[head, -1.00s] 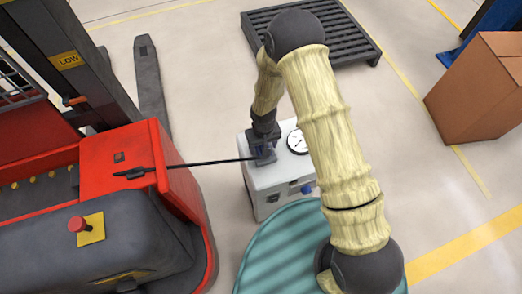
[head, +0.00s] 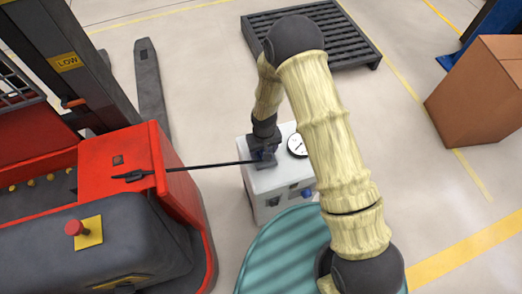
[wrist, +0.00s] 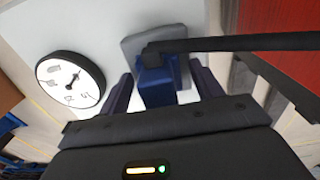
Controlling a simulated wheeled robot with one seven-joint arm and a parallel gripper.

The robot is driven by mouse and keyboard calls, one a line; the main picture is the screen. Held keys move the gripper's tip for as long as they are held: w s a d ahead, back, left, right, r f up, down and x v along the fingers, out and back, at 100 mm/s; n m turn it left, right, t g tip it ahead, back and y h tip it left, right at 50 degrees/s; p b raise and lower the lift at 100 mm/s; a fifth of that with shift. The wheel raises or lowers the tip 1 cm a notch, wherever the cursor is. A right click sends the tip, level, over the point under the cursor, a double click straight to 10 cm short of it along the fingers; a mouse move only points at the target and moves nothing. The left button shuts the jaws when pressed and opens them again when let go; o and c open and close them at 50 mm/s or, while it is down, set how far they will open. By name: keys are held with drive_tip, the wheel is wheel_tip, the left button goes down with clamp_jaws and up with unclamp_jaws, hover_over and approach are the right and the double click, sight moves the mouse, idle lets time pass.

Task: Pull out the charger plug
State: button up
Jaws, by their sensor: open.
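The charger plug (wrist: 154,84) is blue and sits against a grey socket plate (wrist: 172,40) on the white charger box (head: 262,190). A black cable (head: 210,165) runs from it to the left onto the red truck. My gripper (wrist: 163,82) is open, with one dark finger on each side of the plug. Whether the fingers touch the plug I cannot tell. In the head view, my gripper (head: 263,155) is over the top of the box and largely hides the plug.
A round gauge (head: 297,145) stands beside the socket. A red pallet truck (head: 120,165) is on the left, a teal ribbed drum (head: 275,250) in front. A dark pallet (head: 340,45) and a cardboard box (head: 480,90) lie farther back. Floor between them is clear.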

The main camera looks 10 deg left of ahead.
drive_tip(key=shift+c, duration=0.4)
drive_tip(key=c, duration=1.2)
drive_tip(key=shift+r+p, duration=2.15)
drive_tip(key=shift+r, duration=0.9)
